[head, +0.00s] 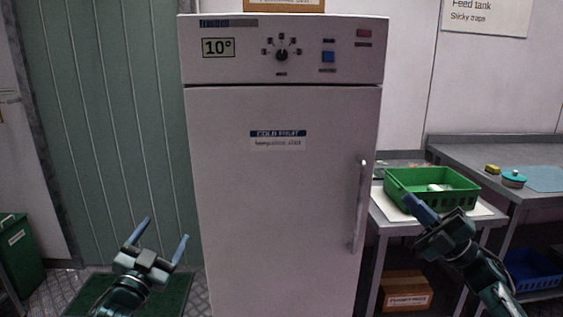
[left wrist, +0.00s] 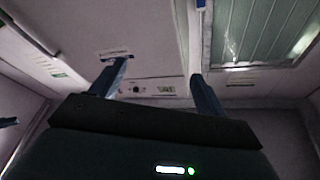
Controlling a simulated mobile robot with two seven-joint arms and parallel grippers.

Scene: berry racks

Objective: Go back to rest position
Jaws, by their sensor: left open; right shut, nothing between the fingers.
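My left gripper (head: 158,243) is in the lower left of the head view, in front of the green strip curtain and left of the cold cabinet. Its blue fingers are spread and nothing is between them. The left wrist view also shows its open fingers (left wrist: 157,85), with the cabinet's front and control panel beyond. My right gripper (head: 412,203) is at the right, in front of the green crate, with its blue fingers together and empty. It overlaps the crate's front in the picture; I cannot tell whether they touch.
The tall cold cabinet (head: 270,200) stands in the middle, door shut, reading 10°. The green crate (head: 440,199), holding something pale, sits on a small table at the right. A bench (head: 500,158) with a teal-lidded pot (head: 513,179) is beyond. A green bin (head: 20,255) stands far left.

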